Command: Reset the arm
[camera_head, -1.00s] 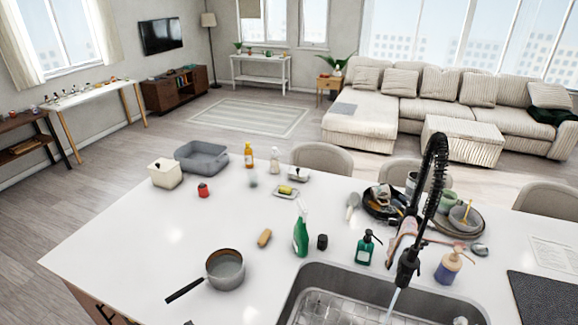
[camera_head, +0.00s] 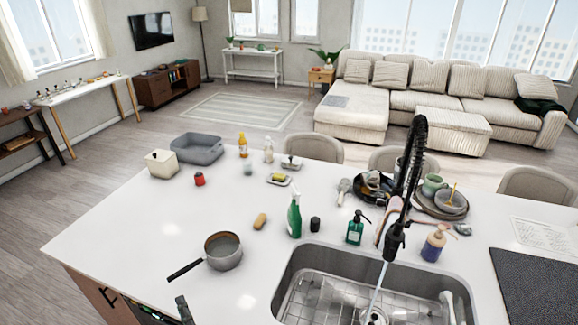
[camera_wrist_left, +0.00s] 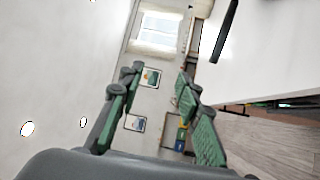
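My left gripper (camera_head: 184,308) shows only as a small dark piece at the bottom edge of the head view, in front of the counter's near edge. In the left wrist view my left gripper (camera_wrist_left: 158,78) has its two green-and-grey fingers apart, with nothing between them. Beyond the fingers are a wall and a window. My right gripper and arm are in neither view.
The white counter (camera_head: 130,225) lies close by; its edge is right of the fingers in the wrist view (camera_wrist_left: 260,60). A saucepan (camera_head: 222,251) stands near the left gripper. The sink (camera_head: 300,262) with running tap, bottles and stacked dishes are to the right.

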